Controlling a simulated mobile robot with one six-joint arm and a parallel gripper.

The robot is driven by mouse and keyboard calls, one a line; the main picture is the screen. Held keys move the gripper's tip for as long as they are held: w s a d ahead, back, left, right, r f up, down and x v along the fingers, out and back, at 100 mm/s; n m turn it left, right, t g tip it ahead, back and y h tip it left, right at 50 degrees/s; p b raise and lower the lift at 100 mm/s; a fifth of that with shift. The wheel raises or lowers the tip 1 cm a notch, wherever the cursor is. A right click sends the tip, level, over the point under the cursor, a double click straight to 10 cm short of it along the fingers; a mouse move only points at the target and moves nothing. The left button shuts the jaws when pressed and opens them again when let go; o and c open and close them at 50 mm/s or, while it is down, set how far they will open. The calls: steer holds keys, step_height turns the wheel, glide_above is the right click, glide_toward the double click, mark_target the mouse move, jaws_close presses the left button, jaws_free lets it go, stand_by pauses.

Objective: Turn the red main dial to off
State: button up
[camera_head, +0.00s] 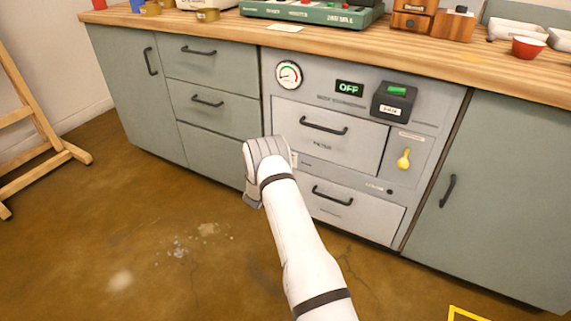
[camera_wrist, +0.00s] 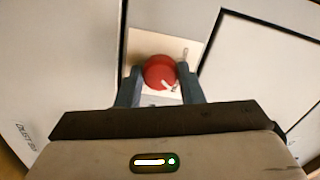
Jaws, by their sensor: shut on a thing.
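The red main dial (camera_wrist: 159,71) shows in the wrist view, on a pale plate (camera_wrist: 150,45) on the grey front of the unit. A short white mark shows on the dial's lower right part. My gripper (camera_wrist: 160,85) has one finger on each side of the dial and is shut on it. In the head view my gripper (camera_head: 268,160) is at the left edge of the grey unit, and my own wrist hides the dial there. A display (camera_head: 349,88) on the unit reads OFF in green.
The grey unit has a round gauge (camera_head: 288,74), a black switch box with a green top (camera_head: 394,100), a yellow knob (camera_head: 403,159) and two drawers with black handles (camera_head: 323,126). A wooden counter (camera_head: 400,55) runs above. Open floor (camera_head: 130,220) lies to the left.

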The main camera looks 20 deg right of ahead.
steer(key=shift+a+f+n+b, duration=0.1)
steer(key=shift+a+n+b, duration=0.05)
steer(key=shift+n, duration=3.95)
steer(key=shift+a+f+n+b, duration=0.1)
steer(key=shift+n+b, duration=0.05)
steer(key=shift+n, duration=3.95)
steer(key=o, duration=0.7)
steer(key=shift+c, duration=0.2)
steer(key=o, duration=0.3)
steer(key=shift+s+d+r, duration=0.1)
steer(key=shift+d, duration=0.05)
steer(key=shift+o, duration=0.2)
